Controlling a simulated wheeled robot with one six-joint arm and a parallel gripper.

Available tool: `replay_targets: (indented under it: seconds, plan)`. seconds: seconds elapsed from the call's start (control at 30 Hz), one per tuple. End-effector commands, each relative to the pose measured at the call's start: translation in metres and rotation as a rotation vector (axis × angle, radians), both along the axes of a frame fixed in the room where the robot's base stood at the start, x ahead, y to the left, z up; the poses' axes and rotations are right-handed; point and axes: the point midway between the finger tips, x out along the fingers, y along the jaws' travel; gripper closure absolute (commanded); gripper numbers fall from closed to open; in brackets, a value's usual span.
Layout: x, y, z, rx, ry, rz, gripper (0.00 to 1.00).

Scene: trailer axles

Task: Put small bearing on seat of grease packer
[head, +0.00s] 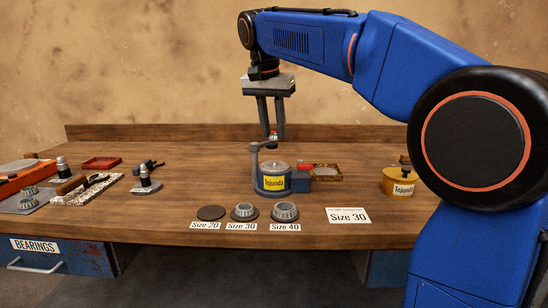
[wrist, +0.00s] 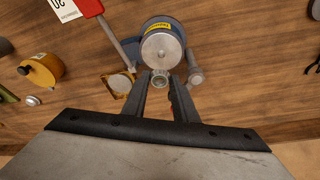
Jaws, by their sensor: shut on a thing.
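The grease packer (head: 272,184) is a grey-blue round pot with a yellow Tejunda label, standing mid-bench. Its round silver top (head: 278,168) faces up and also shows in the wrist view (wrist: 161,48). My gripper (head: 272,134) points down above the packer, clear of its top. It is shut on the small bearing (wrist: 160,80), a little grey ring between the fingertips. In the wrist view the bearing appears at the edge of the silver top. The fingers hide part of the bearing in the head view.
A grey post with a swing arm (head: 255,168) rises beside the packer, close under my gripper. A red handle (head: 300,183) is at its right. In front are an empty Size 20 pad (head: 211,212) and bearings on Size 30 (head: 244,211) and Size 40 (head: 285,211) pads. A yellow tin (head: 398,182) stands right.

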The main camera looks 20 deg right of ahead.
Motion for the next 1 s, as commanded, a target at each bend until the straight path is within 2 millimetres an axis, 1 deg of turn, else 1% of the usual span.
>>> replay_targets:
  seconds: [0.03,0.1,0.2,0.37,0.5,0.6,0.7,1.0]
  plan:
    - [-0.001,0.000,-0.009,0.000,0.002,0.001,0.98]
    - [-0.001,0.000,-0.019,-0.001,0.001,0.001,0.98]
    - [-0.001,0.000,-0.030,0.000,0.000,0.001,0.98]
    - [0.000,0.000,-0.041,0.000,0.000,0.001,0.98]
    - [-0.001,0.000,-0.061,0.000,0.002,0.001,0.98]
    - [0.000,0.000,-0.072,0.000,0.000,0.000,0.98]
    - [0.000,0.000,-0.076,0.000,0.000,0.000,0.98]
    - [0.000,0.000,-0.077,0.001,-0.001,0.000,0.98]
